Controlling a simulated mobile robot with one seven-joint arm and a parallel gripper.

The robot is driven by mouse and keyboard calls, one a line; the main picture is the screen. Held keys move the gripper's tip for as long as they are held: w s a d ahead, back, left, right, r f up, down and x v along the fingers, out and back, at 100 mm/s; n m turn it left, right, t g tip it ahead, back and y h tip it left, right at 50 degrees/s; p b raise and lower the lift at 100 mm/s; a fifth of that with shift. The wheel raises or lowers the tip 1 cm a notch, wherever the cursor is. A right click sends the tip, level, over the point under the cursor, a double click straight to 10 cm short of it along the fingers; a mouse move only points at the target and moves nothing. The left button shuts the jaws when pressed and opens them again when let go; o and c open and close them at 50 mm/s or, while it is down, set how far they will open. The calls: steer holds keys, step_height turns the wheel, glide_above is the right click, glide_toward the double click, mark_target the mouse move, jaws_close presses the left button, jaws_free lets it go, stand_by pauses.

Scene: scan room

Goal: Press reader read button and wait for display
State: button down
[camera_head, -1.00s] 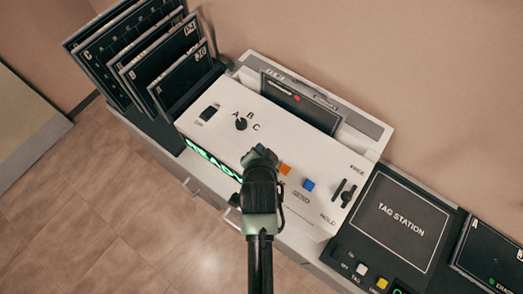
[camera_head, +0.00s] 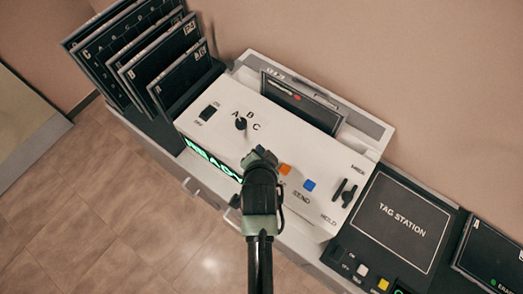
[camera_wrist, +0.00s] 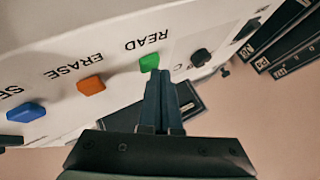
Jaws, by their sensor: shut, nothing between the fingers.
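The reader (camera_head: 225,110) is a white slanted box with labelled controls. Its green button, labelled READ, shows in the wrist view (camera_wrist: 149,63). My gripper (camera_wrist: 157,74) is shut and empty, with its fingertips right at the green button; I cannot tell whether they touch or press it. In the head view my gripper (camera_head: 262,155) covers that button.
An orange ERASE button (camera_wrist: 91,84) and a blue SEND button (camera_head: 309,186) sit beside the green one. A knob (camera_head: 241,123) and a slider (camera_head: 347,196) flank them. A dark plate (camera_head: 300,102) stands in the reader's slot. Dark plates stand in a rack (camera_head: 150,125). The tag station (camera_head: 400,222) is at right.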

steer(key=shift+f, duration=0.4)
steer(key=shift+r, duration=0.1)
stand_by(0.5)
steer(key=shift+r+p, duration=0.7)
steer(key=shift+r, duration=0.15)
step_height(320, 180, up, 5)
steer(key=p, duration=0.5)
steer(key=shift+r, duration=0.1)
stand_by(0.5)
